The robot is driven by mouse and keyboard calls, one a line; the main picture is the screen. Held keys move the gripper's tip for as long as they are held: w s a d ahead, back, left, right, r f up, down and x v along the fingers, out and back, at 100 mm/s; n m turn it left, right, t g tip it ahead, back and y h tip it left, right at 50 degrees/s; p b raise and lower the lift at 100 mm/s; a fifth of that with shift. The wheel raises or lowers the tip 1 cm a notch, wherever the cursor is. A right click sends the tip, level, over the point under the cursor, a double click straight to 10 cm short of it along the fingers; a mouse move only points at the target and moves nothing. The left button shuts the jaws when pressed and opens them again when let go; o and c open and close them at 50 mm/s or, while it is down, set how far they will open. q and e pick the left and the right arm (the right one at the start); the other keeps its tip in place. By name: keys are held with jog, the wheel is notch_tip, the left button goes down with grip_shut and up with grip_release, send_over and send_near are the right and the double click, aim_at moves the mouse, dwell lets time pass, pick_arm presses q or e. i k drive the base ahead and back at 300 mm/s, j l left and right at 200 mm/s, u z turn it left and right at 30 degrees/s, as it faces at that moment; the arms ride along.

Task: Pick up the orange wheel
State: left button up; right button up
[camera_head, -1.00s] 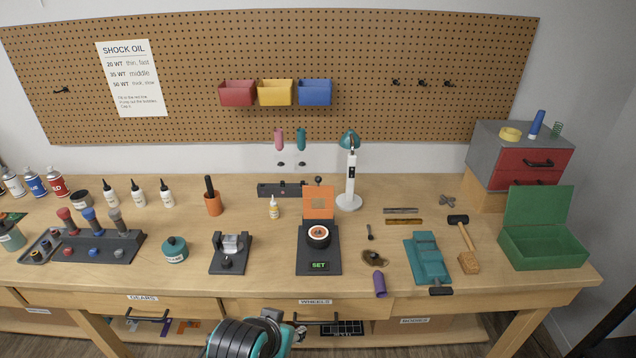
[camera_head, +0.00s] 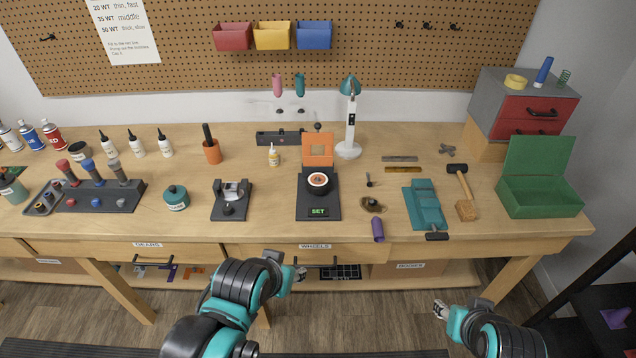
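A small black wheel with an orange and white hub (camera_head: 318,180) lies on the black stand marked SET (camera_head: 319,208) in the middle of the bench. An upright orange panel (camera_head: 317,149) is at the stand's back edge. My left gripper (camera_head: 299,274) is small in the picture, in front of the bench by the left end of the WHEELS drawer handle (camera_head: 326,261). I cannot tell whether it touches the handle or how its fingers stand. My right gripper (camera_head: 440,310) is low in front of the bench at the right, away from everything. Its fingers are too small to read.
The WHEELS drawer (camera_head: 352,252) looks shut. A green open box (camera_head: 540,195) is at the far right.

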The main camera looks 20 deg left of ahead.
aim_at(313, 188)
jog(key=i+j, duration=0.25)
jog(key=j, duration=0.2)
jog(key=i+j+u, duration=0.1)
jog(key=j, duration=0.35)
jog(key=i+j, duration=0.35)
jog(key=j+u, duration=0.05)
jog(key=j, duration=0.05)
